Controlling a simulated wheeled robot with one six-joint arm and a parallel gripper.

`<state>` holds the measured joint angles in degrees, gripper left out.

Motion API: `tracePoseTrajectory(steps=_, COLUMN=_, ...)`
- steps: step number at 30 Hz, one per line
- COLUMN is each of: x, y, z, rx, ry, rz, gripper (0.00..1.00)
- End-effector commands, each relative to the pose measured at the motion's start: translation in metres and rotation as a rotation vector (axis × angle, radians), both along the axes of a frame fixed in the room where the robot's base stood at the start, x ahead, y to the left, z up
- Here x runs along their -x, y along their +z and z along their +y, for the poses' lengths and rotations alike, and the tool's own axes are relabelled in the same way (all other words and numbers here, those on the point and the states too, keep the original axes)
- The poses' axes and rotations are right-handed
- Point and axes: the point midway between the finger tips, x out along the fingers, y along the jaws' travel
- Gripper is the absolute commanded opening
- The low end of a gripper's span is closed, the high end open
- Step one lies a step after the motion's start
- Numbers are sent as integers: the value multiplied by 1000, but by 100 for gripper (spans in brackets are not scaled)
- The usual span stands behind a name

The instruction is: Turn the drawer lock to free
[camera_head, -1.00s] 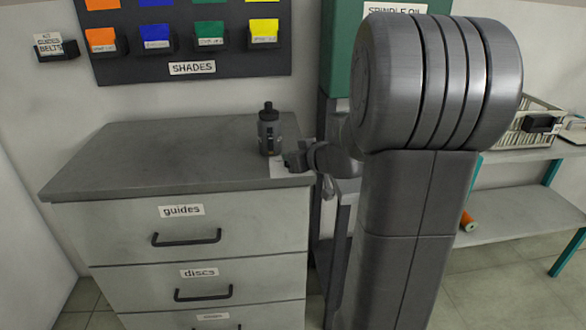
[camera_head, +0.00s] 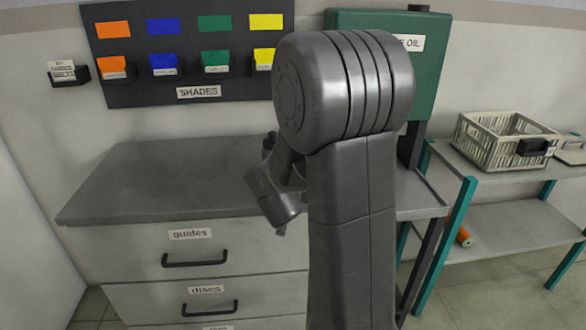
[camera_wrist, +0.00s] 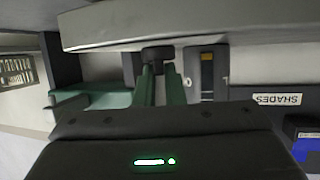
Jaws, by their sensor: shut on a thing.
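In the wrist view, which looks upside down, my gripper (camera_wrist: 160,72) has its two fingers close together on a small black knob (camera_wrist: 157,54). In the head view my own arm covers the gripper and the knob. The grey drawer cabinet (camera_head: 130,238) shows drawers labelled guides (camera_head: 190,234) and discs (camera_head: 206,290), both flush with its front.
The SHADES board (camera_head: 198,92) hangs behind. A green spindle oil unit (camera_head: 425,80) and a shelf with a crate (camera_head: 500,145) stand right. The worktop's left part is clear.

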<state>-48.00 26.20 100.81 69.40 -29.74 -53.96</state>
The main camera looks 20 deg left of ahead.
Motion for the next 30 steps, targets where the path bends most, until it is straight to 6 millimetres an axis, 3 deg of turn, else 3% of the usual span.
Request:
tracePoseTrajectory(steps=2, x=2, y=7, z=2, rx=7, ry=-52, rz=6, gripper=0)
tracePoseTrajectory(steps=18, x=1, y=3, z=5, rx=4, ry=-412, rz=2, gripper=0)
tracePoseTrajectory(steps=30, x=1, y=0, z=6, rx=2, ry=-547, rz=1, gripper=0)
